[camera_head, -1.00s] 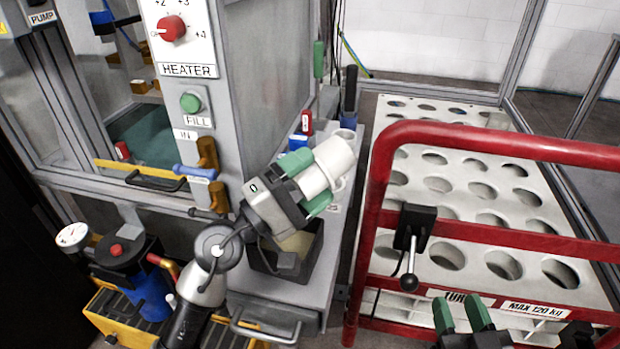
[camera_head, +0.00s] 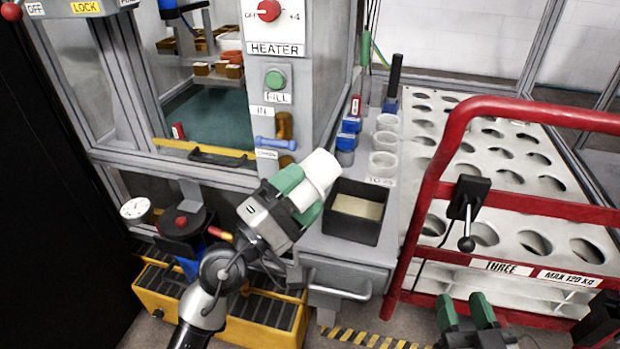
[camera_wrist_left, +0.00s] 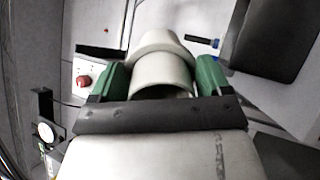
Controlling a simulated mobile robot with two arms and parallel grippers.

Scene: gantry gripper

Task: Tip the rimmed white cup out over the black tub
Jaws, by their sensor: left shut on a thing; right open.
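The white cup (camera_head: 318,172) is held tilted in my left gripper (camera_head: 303,192), between its green fingers. In the head view it is left of the black tub (camera_head: 340,229), overlapping none of the opening. The tub stands open on the grey bench ledge with a pale surface inside. In the left wrist view the cup (camera_wrist_left: 160,72) sits between the fingers, its wider end away from the palm; a dark box, apparently the tub (camera_wrist_left: 265,40), is at upper right. I cannot see inside the cup. My right gripper (camera_head: 467,312) is open and empty at the bottom right.
The heater panel (camera_head: 275,50) stands behind the cup. A red-railed cart (camera_head: 520,205) with a holed white top is to the right. A yellow crate (camera_head: 150,290) is below left.

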